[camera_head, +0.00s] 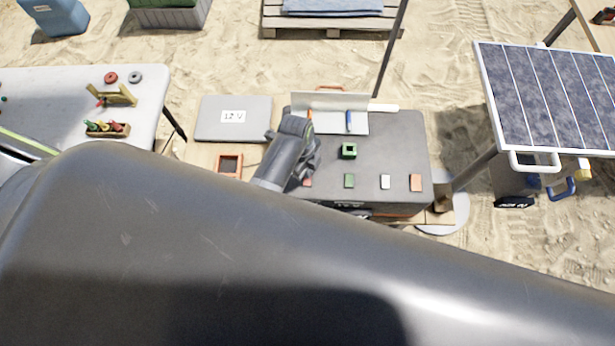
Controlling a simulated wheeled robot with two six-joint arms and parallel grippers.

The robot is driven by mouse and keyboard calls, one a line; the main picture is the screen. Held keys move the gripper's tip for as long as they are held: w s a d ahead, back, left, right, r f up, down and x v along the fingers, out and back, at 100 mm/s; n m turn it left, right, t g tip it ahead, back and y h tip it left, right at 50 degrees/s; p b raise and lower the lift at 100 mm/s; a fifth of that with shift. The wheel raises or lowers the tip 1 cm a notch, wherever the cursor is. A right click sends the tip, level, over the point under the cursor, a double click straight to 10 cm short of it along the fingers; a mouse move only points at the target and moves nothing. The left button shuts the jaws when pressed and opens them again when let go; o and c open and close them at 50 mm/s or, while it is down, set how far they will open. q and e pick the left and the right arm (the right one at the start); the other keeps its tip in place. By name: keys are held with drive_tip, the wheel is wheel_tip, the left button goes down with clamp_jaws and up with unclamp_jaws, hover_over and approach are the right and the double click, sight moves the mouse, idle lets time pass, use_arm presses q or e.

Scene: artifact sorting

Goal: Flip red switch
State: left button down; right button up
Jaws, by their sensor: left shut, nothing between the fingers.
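A dark grey box (405,140) stands on a wooden table, with a row of small coloured pieces on its top. A small red piece (308,182) shows just beside my left gripper and is partly hidden by it; I cannot tell whether it is the red switch. An orange-red piece (415,182) is at the right end of the row. My left gripper (306,165) is shut and empty, over the left part of the box. I cannot tell whether it touches anything. My right gripper is out of view.
A green square frame (348,151), a green piece (349,181) and a white piece (385,181) are on the box. A raised white panel (330,101) stands behind. A grey 12 V case (211,131) and an orange frame (220,165) lie left. A solar panel (545,95) is right.

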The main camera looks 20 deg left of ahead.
use_arm(q)
drive_tip(key=shift+f, duration=0.25)
wheel_tip(320, 180, up, 3)
drive_tip(key=p, duration=0.2)
drive_tip(key=shift+p, duration=0.4)
drive_tip(key=shift+r, duration=2.05)
